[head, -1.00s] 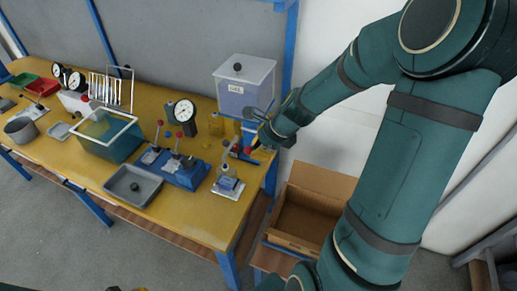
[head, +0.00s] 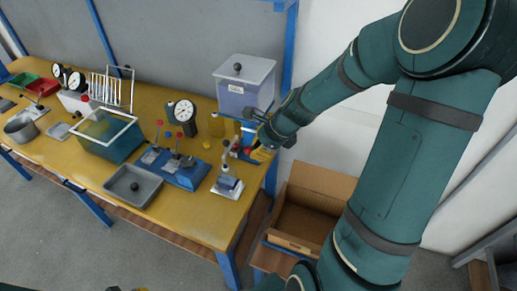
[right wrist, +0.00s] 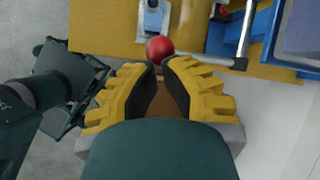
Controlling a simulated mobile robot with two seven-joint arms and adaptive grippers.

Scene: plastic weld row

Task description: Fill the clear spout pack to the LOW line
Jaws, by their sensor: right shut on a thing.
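My right gripper (head: 258,153) is beside the blue and red tap parts below the tank. In the right wrist view its yellow fingers (right wrist: 160,62) are shut on a red ball knob (right wrist: 160,48), with the pack's base (right wrist: 152,20) beyond. A small yellow tip at the head view's bottom edge may be my left gripper (head: 141,289).
A blue lever press (head: 185,172), a dial gauge (head: 184,112), a grey tray (head: 133,186) and a water tank (head: 108,135) stand left of the pack. An open cardboard box (head: 300,215) is below the bench's right end. The bench front by the pack is clear.

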